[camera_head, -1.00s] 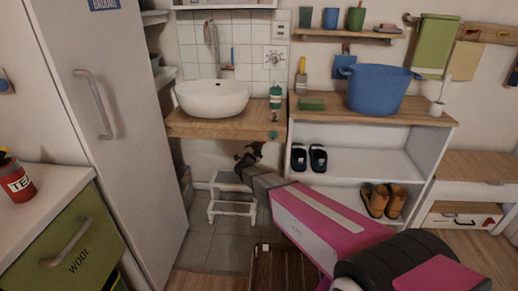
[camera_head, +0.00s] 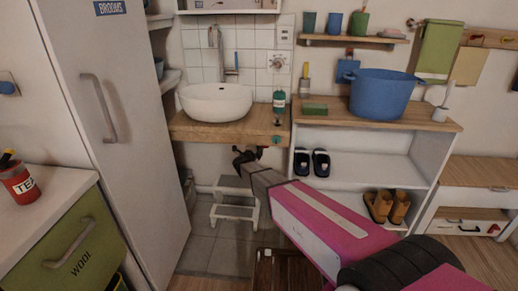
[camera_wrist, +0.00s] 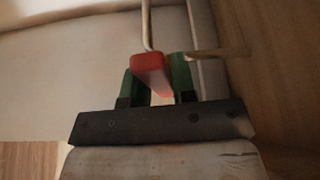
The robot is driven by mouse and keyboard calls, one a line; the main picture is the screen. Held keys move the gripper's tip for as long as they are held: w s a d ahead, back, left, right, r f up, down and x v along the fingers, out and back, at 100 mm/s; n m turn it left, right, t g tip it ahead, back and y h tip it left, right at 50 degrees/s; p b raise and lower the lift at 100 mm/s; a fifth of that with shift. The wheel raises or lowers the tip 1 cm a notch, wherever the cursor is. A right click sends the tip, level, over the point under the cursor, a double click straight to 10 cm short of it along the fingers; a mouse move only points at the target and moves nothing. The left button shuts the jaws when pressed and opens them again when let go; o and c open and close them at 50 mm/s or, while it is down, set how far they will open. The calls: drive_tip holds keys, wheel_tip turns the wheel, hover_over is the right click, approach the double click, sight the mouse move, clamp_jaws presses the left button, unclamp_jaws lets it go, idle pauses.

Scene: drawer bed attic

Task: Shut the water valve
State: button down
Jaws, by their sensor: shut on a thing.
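The red valve handle (camera_wrist: 152,74) shows in the wrist view, on a pale pipe (camera_wrist: 147,25) that runs up out of the picture. My gripper (camera_wrist: 158,88) has its green fingers on either side of the red handle and is shut on it. In the head view my gripper (camera_head: 244,157) is below the wooden counter (camera_head: 205,131) that carries the white sink (camera_head: 216,102). The handle is too small or hidden to make out there. A tap (camera_head: 219,55) stands behind the sink; whether water runs is unclear.
A white step stool (camera_head: 235,213) stands on the floor below the gripper. A tall white cabinet (camera_head: 130,150) is on the left. On the right, a shelf unit (camera_head: 425,150) holds shoes (camera_head: 387,206), with a blue tub (camera_head: 382,95) on top.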

drive_tip(key=shift+r, duration=0.1)
drive_tip(key=c, duration=1)
unclamp_jaws()
drive_tip(key=shift+o, duration=0.2)
drive_tip(key=v, duration=1.1)
drive_tip(key=shift+w, duration=0.1)
